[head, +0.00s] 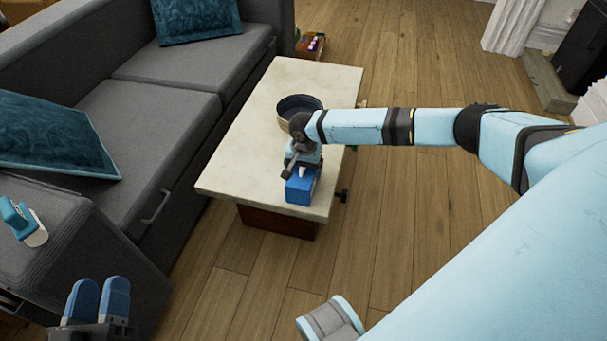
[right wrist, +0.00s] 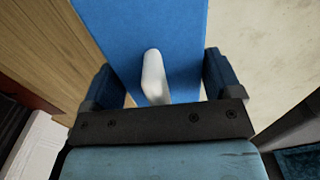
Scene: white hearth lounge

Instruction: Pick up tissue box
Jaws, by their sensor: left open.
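The blue tissue box (head: 300,189) stands at the near end of the pale coffee table (head: 240,165), with a white tissue sticking out of its top. My right gripper (head: 301,165) is right over the box and partly covers it. In the right wrist view, the blue box (right wrist: 180,30) and its white tissue (right wrist: 153,75) lie between the two fingers of my right gripper (right wrist: 158,62). A finger is on each side, close to the box; whether they press on it I cannot tell. My left gripper (head: 100,288) is open and empty at the bottom left, away from the table.
A dark round bowl (head: 298,106) stands on the table behind my right gripper. A grey sofa (head: 180,90) with teal cushions runs along the table's left side. A teal and white object (head: 22,222) is on the sofa arm. Wooden floor (head: 400,240) is open to the right.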

